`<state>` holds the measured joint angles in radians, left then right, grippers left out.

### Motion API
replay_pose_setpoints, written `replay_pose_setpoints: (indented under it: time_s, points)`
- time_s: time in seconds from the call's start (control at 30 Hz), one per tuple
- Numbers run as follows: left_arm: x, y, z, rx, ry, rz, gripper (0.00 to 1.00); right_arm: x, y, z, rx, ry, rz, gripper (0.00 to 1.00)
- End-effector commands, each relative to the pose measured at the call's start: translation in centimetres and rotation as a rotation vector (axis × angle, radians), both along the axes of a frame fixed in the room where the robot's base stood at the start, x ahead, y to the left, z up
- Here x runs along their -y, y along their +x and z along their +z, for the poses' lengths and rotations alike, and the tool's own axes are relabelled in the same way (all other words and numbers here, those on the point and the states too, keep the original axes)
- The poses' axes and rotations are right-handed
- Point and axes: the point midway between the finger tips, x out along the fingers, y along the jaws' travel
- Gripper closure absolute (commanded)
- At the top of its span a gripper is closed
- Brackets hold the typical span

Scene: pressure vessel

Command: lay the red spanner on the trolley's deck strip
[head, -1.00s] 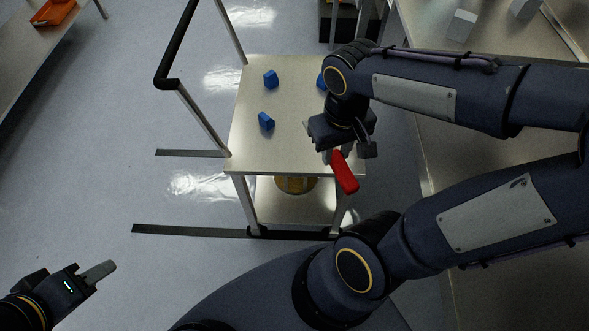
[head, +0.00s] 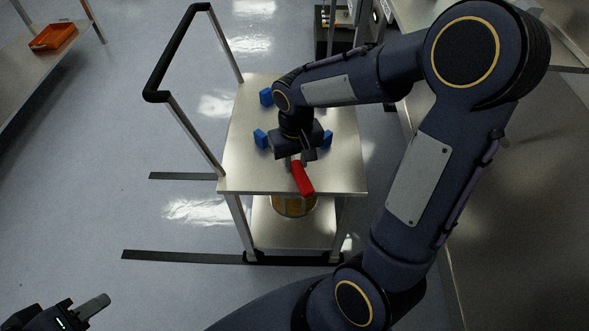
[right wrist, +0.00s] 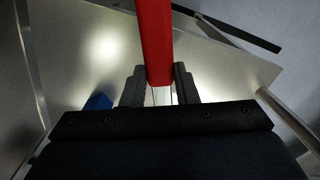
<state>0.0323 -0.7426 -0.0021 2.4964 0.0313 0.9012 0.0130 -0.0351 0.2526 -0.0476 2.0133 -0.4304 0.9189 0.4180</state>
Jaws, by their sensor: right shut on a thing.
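The red spanner (head: 302,178) is in my right gripper (head: 302,160), over the near half of the trolley's top deck (head: 240,172). In the right wrist view the spanner (right wrist: 155,45) runs up the picture from between the two fingers (right wrist: 160,88), which are shut on it. Whether it touches the deck I cannot tell. Blue blocks stand on the deck: one at the left (head: 261,139), one farther back (head: 266,97), one right of the gripper (head: 326,140). I cannot tell which part is the deck strip. My left gripper (head: 92,308) is at the lower left, away from the trolley; its jaw opening is unclear.
The trolley's black-and-steel handle (head: 160,75) rises at its left. A round yellowish thing (head: 293,205) stands on the lower shelf (head: 285,232). A steel bench (head: 500,220) is at the right. An orange tray (head: 54,36) sits on a table at the upper left.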

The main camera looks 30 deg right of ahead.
Motion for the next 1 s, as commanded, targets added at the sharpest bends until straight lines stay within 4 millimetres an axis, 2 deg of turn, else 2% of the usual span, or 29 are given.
replay_pose_setpoints:
  time_s: [0.1,0.3,0.67,0.7,0.87,1.0]
  points:
    - [0.0,0.0,-0.4,0.0,0.0,0.0,0.64,-0.1,0.6,-1.1,-0.001,0.0,0.0,1.0]
    - [0.0,0.0,-1.2,0.0,0.0,0.0,0.64,-0.1,0.5,-3.7,-0.001,0.0,0.001,1.0]
    - [0.0,0.0,-1.4,0.0,0.0,0.0,0.64,-0.1,0.5,-4.0,0.001,0.001,0.001,1.0]
    - [0.0,0.0,-1.5,0.0,0.0,0.0,0.64,-0.1,0.5,-4.1,0.0,0.0,0.001,0.72]
    - [0.0,0.0,-1.4,0.0,0.0,0.0,0.64,-0.1,0.5,-4.0,0.0,0.0,0.001,0.51]
    - [0.0,0.0,-1.3,0.0,0.0,0.0,0.64,-0.1,0.5,-4.0,0.0,0.0,0.001,0.51]
